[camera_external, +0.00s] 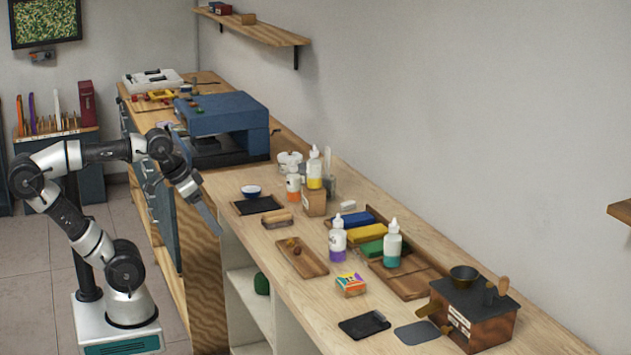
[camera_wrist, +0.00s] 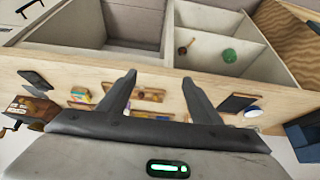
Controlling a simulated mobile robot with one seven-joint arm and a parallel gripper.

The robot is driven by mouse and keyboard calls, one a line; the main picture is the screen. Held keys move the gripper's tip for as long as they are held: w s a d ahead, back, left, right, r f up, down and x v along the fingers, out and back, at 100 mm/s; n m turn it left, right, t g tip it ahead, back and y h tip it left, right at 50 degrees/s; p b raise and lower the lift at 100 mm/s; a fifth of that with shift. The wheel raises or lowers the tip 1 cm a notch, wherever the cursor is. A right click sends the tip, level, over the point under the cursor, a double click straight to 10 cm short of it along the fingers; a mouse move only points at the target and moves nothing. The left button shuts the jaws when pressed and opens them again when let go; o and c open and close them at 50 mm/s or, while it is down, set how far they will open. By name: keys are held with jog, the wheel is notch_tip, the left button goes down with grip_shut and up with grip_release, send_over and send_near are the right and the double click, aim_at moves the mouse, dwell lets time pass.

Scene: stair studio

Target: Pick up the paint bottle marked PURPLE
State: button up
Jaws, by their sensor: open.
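The bottle with purple paint (camera_external: 337,240) stands upright on the counter in the external view, between a small wooden tray and the paint-block tray. It is white with a purple lower part and a pale nozzle; its lettering is too small to read. My gripper (camera_external: 208,214) hangs in the air off the counter's left edge, well away from that bottle. In the wrist view my gripper (camera_wrist: 158,80) has its two fingers spread with nothing held between them. The bottle cannot be told apart surely in the wrist view.
A teal bottle (camera_external: 392,245) stands just right of the purple one. Orange (camera_external: 293,183) and yellow (camera_external: 314,168) bottles stand farther back. A wooden tray (camera_external: 302,258), a colourful box (camera_external: 351,285) and a grinder-like box (camera_external: 476,314) are nearby. Open shelves (camera_external: 243,290) lie below the counter.

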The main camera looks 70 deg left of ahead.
notch_tip(320, 180, up, 22)
jog(key=w+f+p, duration=0.1)
jog(key=p, duration=0.1)
jog(key=g+p, duration=0.1)
jog(key=p, duration=1.7)
send_over(338, 239)
jog(key=s+a, duration=0.2)
jog(key=s, duration=0.3)
notch_tip(338, 239, down, 12)
jog(key=f, duration=0.1)
jog(key=shift+m, duration=0.3)
jog(key=b+x, duration=0.1)
jog(key=x, duration=0.9)
jog(key=shift+f, duration=0.2)
jog(key=shift+x, duration=3)
jog(key=shift+s, duration=0.1)
